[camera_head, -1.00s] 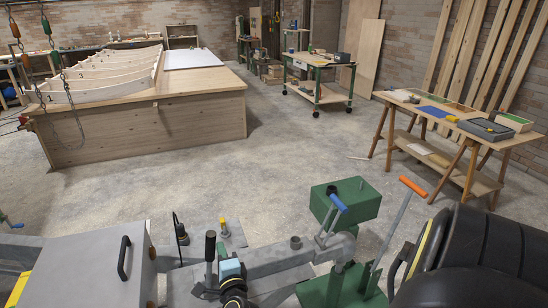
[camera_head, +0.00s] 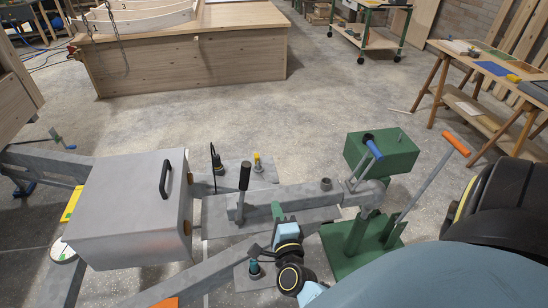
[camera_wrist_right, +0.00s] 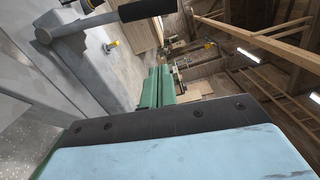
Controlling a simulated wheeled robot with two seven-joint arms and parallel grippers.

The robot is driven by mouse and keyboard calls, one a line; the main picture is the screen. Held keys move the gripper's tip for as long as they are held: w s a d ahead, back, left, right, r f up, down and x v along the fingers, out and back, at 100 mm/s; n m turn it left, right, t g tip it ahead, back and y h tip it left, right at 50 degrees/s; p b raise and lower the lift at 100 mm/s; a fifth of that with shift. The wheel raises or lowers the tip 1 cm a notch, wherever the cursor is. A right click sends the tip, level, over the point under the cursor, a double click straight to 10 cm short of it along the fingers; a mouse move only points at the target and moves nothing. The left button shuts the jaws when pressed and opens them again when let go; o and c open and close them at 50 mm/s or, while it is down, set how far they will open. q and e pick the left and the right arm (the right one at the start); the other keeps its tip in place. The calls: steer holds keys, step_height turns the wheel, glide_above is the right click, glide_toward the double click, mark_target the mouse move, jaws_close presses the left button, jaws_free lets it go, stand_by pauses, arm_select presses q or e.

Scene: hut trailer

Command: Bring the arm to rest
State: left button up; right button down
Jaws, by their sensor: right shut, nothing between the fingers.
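My right gripper (camera_head: 277,210) is low in the middle of the head view, above the grey trailer drawbar (camera_head: 310,196). Its green fingers are together and empty; they also show shut in the right wrist view (camera_wrist_right: 157,88). My right arm's light-blue and black wrist links (camera_head: 289,250) trail below it, and a large light-blue part of my arm (camera_head: 430,280) fills the bottom right corner. A black-gripped lever (camera_head: 243,184) stands just left of the fingers, apart from them in the picture. My left gripper is not in view.
A grey box (camera_head: 128,215) with a black handle sits left. A green hitch stand (camera_head: 350,240), a green box (camera_head: 385,150) and an orange-handled lever (camera_head: 430,180) stand right, beside a black tyre (camera_head: 505,205). Open concrete floor (camera_head: 270,115) lies beyond the drawbar.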

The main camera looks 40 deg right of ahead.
stand_by(0.5)
steer(key=s+a+f+n+g+y, duration=0.25)
steer(key=a+f+n, duration=0.2)
steer(key=f, duration=0.35)
steer(key=s+a+f+n+g+y, duration=0.1)
steer(key=s+a+f+n+y, duration=0.25)
steer(key=f+n, duration=0.35)
steer(key=s+a+f+n+g+y, duration=0.25)
steer(key=s+f+n, duration=0.2)
steer(key=f, duration=0.55)
steer(key=s+d+f+n+g, duration=0.1)
steer(key=s+f+n+g, duration=0.3)
steer(key=s, duration=0.8)
steer(key=s+f+n+g, duration=0.4)
steer(key=s+f+n, duration=0.3)
steer(key=s, duration=0.6)
steer(key=shift+d+f+n+g, duration=0.4)
steer(key=shift+f, duration=0.5)
